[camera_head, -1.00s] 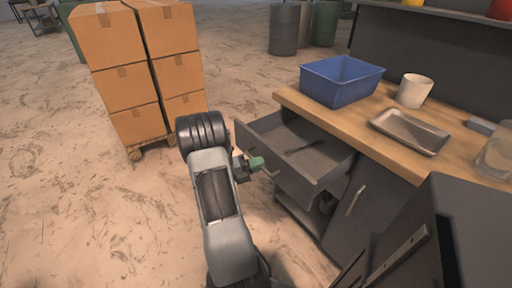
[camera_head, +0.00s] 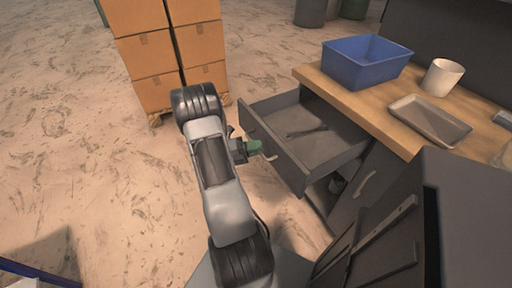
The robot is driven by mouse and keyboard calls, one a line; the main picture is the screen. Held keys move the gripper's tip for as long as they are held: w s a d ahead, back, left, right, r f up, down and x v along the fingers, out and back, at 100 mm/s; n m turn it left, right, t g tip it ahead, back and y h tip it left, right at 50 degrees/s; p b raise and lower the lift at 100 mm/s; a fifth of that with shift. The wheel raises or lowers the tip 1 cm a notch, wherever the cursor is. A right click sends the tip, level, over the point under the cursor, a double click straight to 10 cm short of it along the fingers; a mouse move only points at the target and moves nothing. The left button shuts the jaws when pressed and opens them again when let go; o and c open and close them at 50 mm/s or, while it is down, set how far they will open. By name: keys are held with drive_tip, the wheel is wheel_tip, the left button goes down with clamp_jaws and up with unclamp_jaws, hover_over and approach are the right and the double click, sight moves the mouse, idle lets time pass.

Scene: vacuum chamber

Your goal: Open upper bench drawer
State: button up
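The upper bench drawer (camera_head: 283,150) is pulled well out from under the wooden bench top (camera_head: 391,128). Its inside is visible, with a dark slender tool (camera_head: 307,131) lying on the drawer floor. My gripper (camera_head: 262,150), with green fingers, is at the drawer's front, by its light handle (camera_head: 271,157). The fingers are small and partly hidden by the handle and wrist, so I cannot tell whether they grip it.
A blue bin (camera_head: 366,66), a white cup (camera_head: 442,77) and a metal tray (camera_head: 431,121) stand on the bench. Below the drawer is an open space beside a cabinet door (camera_head: 362,192). Stacked cardboard boxes (camera_head: 149,55) stand behind my arm.

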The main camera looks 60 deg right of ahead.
drive_tip(key=o, duration=0.4)
drive_tip(key=v, duration=1.4)
idle(0.4)
